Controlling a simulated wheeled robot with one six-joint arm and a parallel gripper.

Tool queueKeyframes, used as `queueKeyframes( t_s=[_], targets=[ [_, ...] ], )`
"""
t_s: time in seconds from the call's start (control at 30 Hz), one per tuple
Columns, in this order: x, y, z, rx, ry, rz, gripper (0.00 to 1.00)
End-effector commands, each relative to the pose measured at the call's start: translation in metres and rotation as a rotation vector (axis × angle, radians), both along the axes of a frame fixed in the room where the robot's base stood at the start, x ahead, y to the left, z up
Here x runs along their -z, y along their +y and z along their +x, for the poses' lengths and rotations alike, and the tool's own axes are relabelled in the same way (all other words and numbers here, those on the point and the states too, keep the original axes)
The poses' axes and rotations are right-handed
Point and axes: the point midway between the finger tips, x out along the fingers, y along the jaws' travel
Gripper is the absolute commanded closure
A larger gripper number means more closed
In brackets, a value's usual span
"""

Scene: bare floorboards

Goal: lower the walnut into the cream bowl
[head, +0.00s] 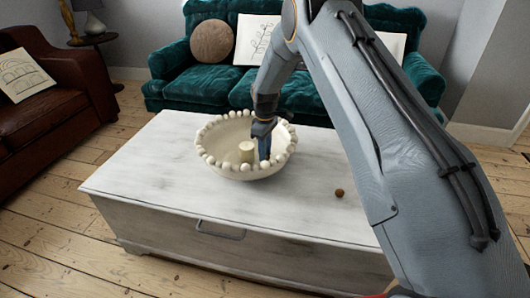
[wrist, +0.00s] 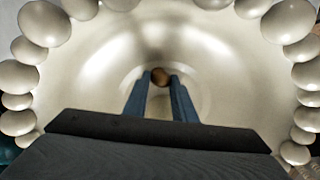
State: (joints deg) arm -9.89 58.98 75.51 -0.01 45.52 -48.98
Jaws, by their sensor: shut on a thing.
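The cream bowl (head: 215,168), with a rim of round beads, stands on the white chest. My gripper (head: 265,153) reaches down inside the bowl, right of its middle in the head view. In the wrist view the blue fingers (wrist: 160,80) are shut on the walnut (wrist: 160,76), a brown round thing at their tips. The bowl's pale inner wall (wrist: 215,55) surrounds them in that view. The held walnut is hidden in the head view. I cannot tell whether it touches the bowl's floor.
A small brown ball (head: 339,193) lies on the white chest (head: 150,180), right of the bowl. A green sofa (head: 190,75) stands behind. The chest's left part is clear.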

Motion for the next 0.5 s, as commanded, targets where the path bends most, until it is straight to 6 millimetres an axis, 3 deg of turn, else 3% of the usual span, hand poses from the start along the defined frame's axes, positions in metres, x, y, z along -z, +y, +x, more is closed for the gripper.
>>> queueKeyframes(
  t_s=[0.5],
  targets=[
    [0.0074, 0.0001, 0.0, 0.0, 0.0, 0.0, 0.96]
  ],
)
